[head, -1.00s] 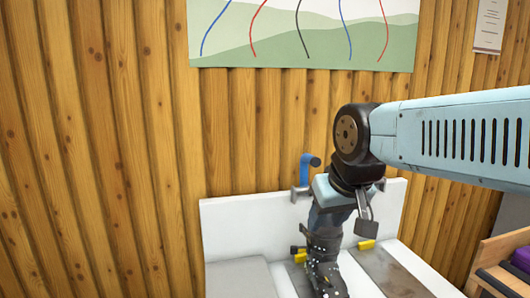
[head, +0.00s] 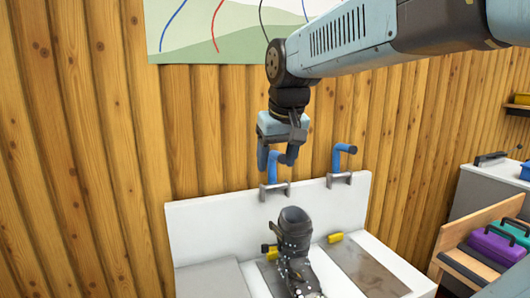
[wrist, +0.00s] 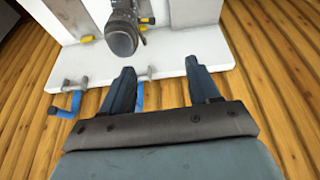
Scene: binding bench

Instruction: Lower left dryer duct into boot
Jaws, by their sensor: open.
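The left dryer duct (head: 272,172) is a blue tube in a grey bracket on the bench's back panel. It stands raised, with its top partly hidden by my gripper. My gripper (head: 276,156) is open, fingers pointing down around the left duct's upper part; I cannot tell whether they touch it. In the wrist view the left duct (wrist: 139,96) shows between the fingers, nearer the left one. The dark grey boot (head: 293,222) stands upright on the bench in front of the left duct, its top open. It also shows in the wrist view (wrist: 122,38).
The right blue duct (head: 343,158) stands raised beside the left one. The white bench (head: 215,225) backs onto a plank wall. Yellow clips (head: 335,238) lie near the boot. At the right are a wooden crate (head: 455,240) with a purple case (head: 497,243) and a grey-white counter (head: 480,190).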

